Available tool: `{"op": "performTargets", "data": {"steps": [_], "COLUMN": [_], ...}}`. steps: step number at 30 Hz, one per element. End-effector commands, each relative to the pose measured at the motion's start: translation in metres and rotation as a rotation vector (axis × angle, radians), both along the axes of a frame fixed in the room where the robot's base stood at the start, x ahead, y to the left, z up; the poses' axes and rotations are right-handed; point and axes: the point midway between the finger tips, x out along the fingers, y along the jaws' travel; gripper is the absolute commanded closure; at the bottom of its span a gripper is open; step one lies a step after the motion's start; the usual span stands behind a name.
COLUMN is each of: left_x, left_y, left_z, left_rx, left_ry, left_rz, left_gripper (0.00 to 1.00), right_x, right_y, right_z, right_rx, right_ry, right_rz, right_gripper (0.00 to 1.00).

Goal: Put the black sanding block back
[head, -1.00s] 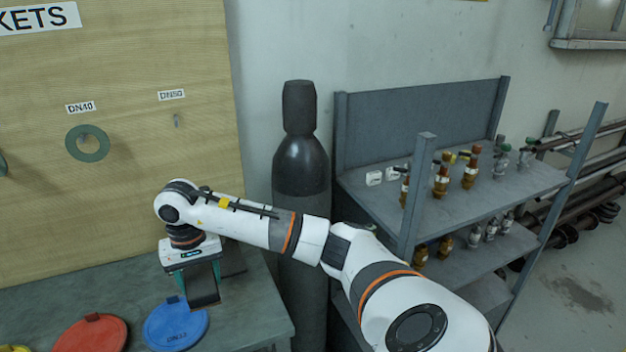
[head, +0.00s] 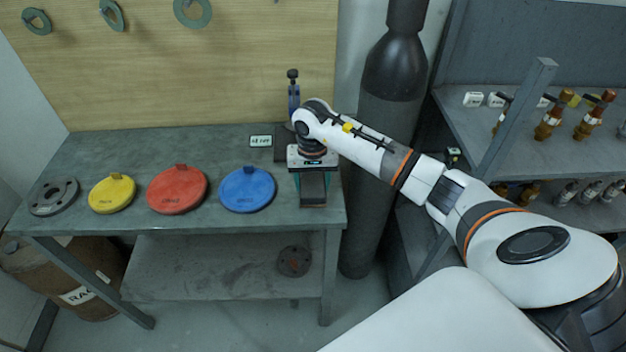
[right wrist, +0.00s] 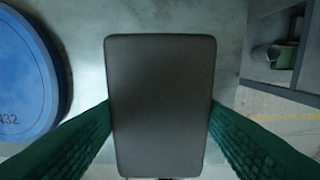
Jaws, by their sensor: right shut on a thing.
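The black sanding block (head: 313,189) is a dark rectangular block at the right end of the bench. My right gripper (head: 312,176) is shut on it. In the right wrist view the block (right wrist: 160,105) shows its flat dark face between my two green fingers (right wrist: 160,128), which press on its sides. I cannot tell whether the block touches the bench or hangs just above it. A small label (head: 261,141) and a dark flat patch (head: 281,150) lie on the bench behind, partly hidden by my arm. My left gripper is not in view.
The bench (head: 225,150) holds a blue disc (head: 247,189) just left of the block, then a red disc (head: 177,190), a yellow disc (head: 111,194) and a grey flange (head: 54,197). A blue-handled tool (head: 293,95) stands behind my wrist. A dark cylinder (head: 390,70) stands to the right.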

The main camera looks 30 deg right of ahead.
Motion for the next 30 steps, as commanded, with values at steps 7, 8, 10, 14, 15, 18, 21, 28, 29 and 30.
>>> {"op": "performTargets", "data": {"steps": [7,8,10,14,15,18,21,28,29,30], "left_x": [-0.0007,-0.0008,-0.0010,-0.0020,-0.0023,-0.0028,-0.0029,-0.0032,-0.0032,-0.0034], "left_y": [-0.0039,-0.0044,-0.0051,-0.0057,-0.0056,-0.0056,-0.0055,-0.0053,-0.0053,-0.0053], "left_z": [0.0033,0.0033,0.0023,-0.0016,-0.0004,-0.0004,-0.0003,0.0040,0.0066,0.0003], "left_rx": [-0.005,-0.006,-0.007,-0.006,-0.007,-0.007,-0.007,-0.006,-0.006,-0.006], "left_ry": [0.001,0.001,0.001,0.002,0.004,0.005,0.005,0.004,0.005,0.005], "left_rz": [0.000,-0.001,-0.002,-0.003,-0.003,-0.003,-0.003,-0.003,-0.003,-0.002], "left_gripper": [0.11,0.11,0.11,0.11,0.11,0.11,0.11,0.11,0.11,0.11], "right_x": [0.0002,0.0002,0.0001,-0.0002,-0.0002,-0.0003,-0.0003,-0.0003,-0.0003,0.0006], "right_y": [0.0000,0.0000,-0.0001,-0.0003,-0.0002,-0.0001,-0.0001,0.0003,0.0004,-0.0005], "right_z": [-0.0103,-0.0103,-0.0111,-0.0144,-0.0133,-0.0132,-0.0132,-0.0094,-0.0072,-0.0057], "right_rx": [0.000,-0.001,-0.001,-0.001,0.000,0.000,0.000,0.000,0.001,-0.002], "right_ry": [-0.001,-0.001,-0.001,-0.001,0.000,0.000,0.000,0.000,0.001,-0.003], "right_rz": [0.001,0.001,0.001,0.001,0.001,0.001,0.001,0.001,0.000,0.001], "right_gripper": [0.64,0.64,0.64,0.41,0.34,0.20,0.20,0.20,0.20,0.20]}}
